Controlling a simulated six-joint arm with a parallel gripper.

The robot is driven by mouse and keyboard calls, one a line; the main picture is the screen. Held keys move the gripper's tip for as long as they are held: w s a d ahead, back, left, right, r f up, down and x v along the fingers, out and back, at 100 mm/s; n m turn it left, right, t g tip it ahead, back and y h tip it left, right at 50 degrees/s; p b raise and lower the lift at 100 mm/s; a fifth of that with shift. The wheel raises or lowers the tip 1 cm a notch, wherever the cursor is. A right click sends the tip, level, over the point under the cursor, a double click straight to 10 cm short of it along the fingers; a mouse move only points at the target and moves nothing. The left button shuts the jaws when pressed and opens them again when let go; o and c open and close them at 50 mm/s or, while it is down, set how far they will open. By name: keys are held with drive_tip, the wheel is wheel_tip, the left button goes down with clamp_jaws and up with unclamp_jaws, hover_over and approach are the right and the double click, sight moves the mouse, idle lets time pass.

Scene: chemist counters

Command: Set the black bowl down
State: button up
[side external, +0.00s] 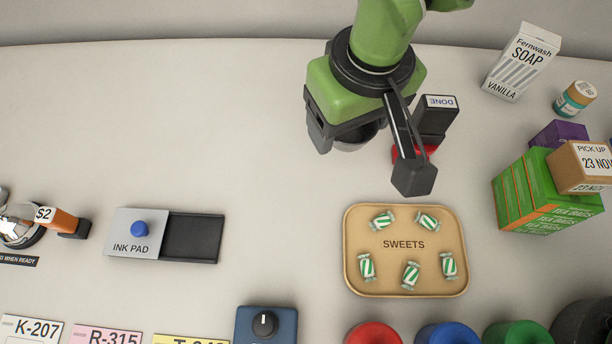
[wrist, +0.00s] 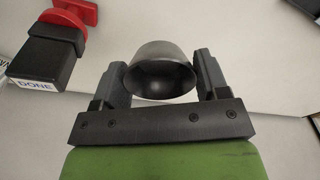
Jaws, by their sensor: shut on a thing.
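The black bowl (wrist: 162,72) is between the two fingers of my gripper (side external: 366,158) in the wrist view, with its round opening facing the camera. The fingers are shut on its sides. In the side external view only a dark curved part of the bowl (side external: 352,143) shows below my gripper; the rest is hidden. My gripper is over the counter, behind and slightly left of the sweets tray. I cannot tell whether the bowl touches the counter.
The DONE stamp (side external: 436,115) with its red part is close to the right of my gripper. The sweets tray (side external: 352,277) lies in front. Tea boxes (side external: 535,195) and a soap carton (side external: 522,62) are at right. An ink pad (side external: 135,235) lies at left. The back-left counter (side external: 170,120) is clear.

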drive_tip(key=s+a+n, duration=0.4)
drive_tip(key=a+n, duration=0.3)
hover_over(289, 201)
drive_tip(key=shift+n+g+y, duration=0.3)
wheel_tip(289, 201, down, 5)
drive_tip(key=shift+s+d+f, duration=0.1)
drive_tip(key=shift+s+d, duration=0.05)
drive_tip(key=shift+f, duration=2.3)
drive_tip(key=shift+f, duration=0.15)
drive_tip(key=o, duration=1)
drive_tip(key=shift+c, duration=0.2)
wheel_tip(289, 201, up, 12)
drive_tip(key=d, duration=0.1)
drive_tip(key=shift+s+d, duration=0.2)
